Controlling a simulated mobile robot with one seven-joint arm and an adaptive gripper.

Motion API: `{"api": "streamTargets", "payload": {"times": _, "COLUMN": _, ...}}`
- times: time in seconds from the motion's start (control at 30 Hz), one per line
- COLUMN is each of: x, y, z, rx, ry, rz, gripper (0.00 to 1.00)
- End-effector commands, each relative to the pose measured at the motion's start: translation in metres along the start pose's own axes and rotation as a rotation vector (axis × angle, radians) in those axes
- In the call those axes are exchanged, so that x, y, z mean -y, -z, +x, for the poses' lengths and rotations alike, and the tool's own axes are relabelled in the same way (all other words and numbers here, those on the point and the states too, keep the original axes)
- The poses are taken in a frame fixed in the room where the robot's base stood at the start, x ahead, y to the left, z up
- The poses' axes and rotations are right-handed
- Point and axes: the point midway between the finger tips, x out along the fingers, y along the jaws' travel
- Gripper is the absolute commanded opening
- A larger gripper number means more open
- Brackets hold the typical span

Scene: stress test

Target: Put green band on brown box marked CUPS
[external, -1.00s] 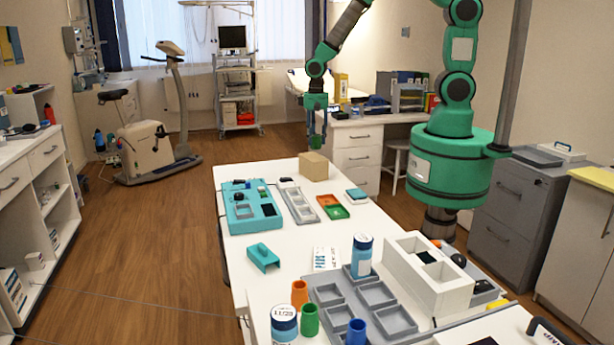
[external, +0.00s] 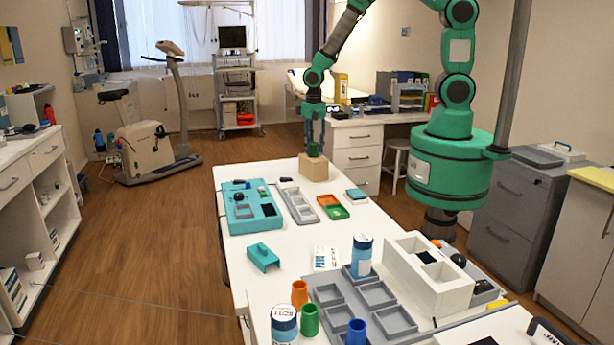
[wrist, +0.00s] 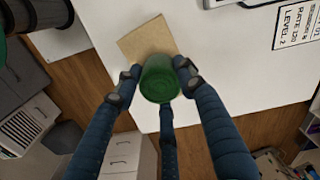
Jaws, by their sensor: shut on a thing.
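The green band (wrist: 159,80) is a short round green piece, held between the fingers of my gripper (wrist: 156,84) in the wrist view. In the external view the band (external: 314,150) shows at the top of the brown box (external: 313,170), under my gripper (external: 314,142). The box is a plain cardboard-coloured block at the far end of the white table. In the wrist view the box (wrist: 146,42) lies partly behind the band. No CUPS marking is readable. I cannot tell whether the band touches the box top.
Jars, cups and a white divided box (external: 428,275) stand at the near end. A white desk (external: 357,155) stands behind.

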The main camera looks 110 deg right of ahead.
Motion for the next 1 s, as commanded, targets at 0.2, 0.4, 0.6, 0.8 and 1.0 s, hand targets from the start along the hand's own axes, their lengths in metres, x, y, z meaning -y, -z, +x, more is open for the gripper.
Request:
{"api": "streamTargets", "payload": {"times": 0.2, "x": 0.0, "y": 0.0, "z": 0.002, "rx": 0.0, "ry": 0.0, "rz": 0.0, "gripper": 0.58}}
{"api": "streamTargets", "payload": {"times": 0.4, "x": 0.0, "y": 0.0, "z": 0.002, "rx": 0.0, "ry": 0.0, "rz": 0.0, "gripper": 0.58}}
{"api": "streamTargets", "payload": {"times": 0.6, "x": 0.0, "y": 0.0, "z": -0.002, "rx": 0.0, "ry": 0.0, "rz": 0.0, "gripper": 0.58}}
{"api": "streamTargets", "payload": {"times": 0.8, "x": 0.0, "y": 0.0, "z": -0.018, "rx": -0.001, "ry": 0.001, "rz": 0.0, "gripper": 0.58}}
{"api": "streamTargets", "payload": {"times": 1.0, "x": 0.0, "y": 0.001, "z": -0.048, "rx": -0.002, "ry": 0.001, "rz": 0.0, "gripper": 0.58}}
